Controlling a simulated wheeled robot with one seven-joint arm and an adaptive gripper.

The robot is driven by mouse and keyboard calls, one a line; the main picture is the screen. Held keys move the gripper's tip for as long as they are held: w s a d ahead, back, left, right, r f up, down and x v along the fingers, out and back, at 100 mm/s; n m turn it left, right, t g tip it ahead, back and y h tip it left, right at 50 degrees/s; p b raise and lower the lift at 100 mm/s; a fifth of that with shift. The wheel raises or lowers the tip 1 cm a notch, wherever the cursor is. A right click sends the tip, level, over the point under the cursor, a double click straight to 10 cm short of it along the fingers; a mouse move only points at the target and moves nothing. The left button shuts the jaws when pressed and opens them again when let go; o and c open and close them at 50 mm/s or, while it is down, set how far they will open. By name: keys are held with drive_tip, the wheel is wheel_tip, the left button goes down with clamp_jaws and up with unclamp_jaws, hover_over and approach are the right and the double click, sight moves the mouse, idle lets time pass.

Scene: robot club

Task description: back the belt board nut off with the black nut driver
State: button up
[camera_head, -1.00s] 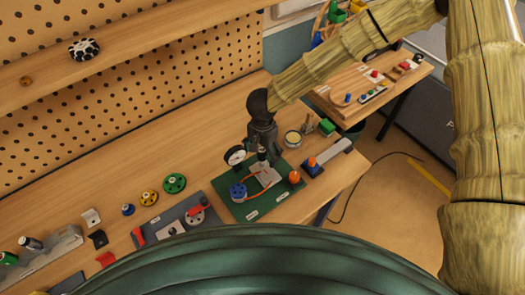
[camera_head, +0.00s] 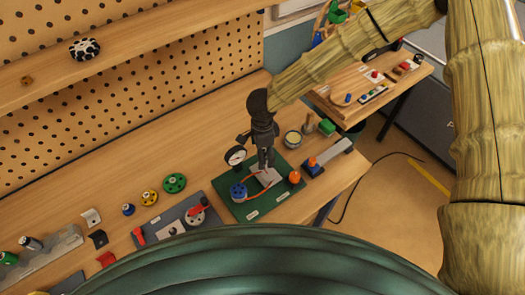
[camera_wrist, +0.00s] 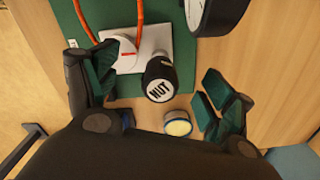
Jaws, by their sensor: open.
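The green belt board (camera_head: 229,208) lies on the bench, with a blue pulley (camera_head: 238,191), an orange belt and a pale plate (camera_head: 269,177). In the wrist view the plate (camera_wrist: 150,42) is near the top. The black nut driver (camera_wrist: 159,79) shows its round cap marked NUT; it stands beside or on the plate, and its lower end is hidden. My gripper (camera_wrist: 158,84) is open, its green-padded fingers apart on either side of the driver, with gaps visible. In the head view my gripper (camera_head: 266,159) points down over the board and hides the driver. The nut is not visible.
A dial gauge (camera_head: 235,155) stands close left of my gripper. An orange knob (camera_head: 295,176) is at the board's right. A dark board (camera_head: 172,227) lies left.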

drive_tip(key=m, duration=0.4)
drive_tip(key=shift+m, duration=0.3)
drive_tip(key=c, duration=1.7)
drive_tip(key=n, duration=0.8)
drive_tip(key=o, duration=0.6)
drive_tip(key=shift+n, duration=0.5)
drive_tip(key=shift+c, duration=0.2)
drive_tip(key=o, duration=1.5)
drive_tip(key=shift+c, duration=0.2)
drive_tip(key=shift+r, duration=0.15)
